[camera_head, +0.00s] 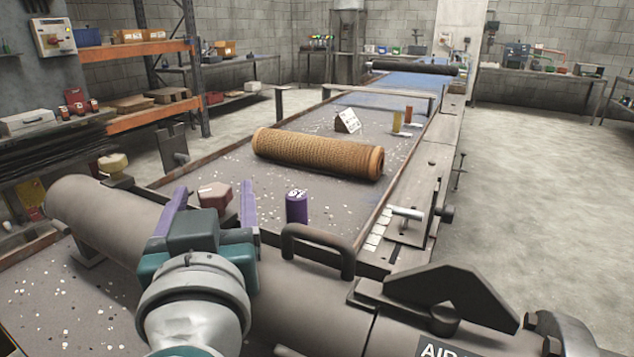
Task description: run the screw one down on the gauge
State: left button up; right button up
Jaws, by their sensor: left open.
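My left gripper (210,207) is open, its two purple fingers pointing away over the near end of the bed. A brown mesh tube (318,154) lies across the bed beyond. A silver pin with a dark knob (407,213) sits on the bed's right-hand bracket. I cannot tell which part is the screw or the gauge. My right gripper is not in view.
A large grey pipe (100,210) with a black handle (318,245) crosses the foreground. A tan knob (113,165) stands left. The floor at right is clear.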

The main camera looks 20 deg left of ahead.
pick_arm(q)
grip_shut()
dwell(0.5)
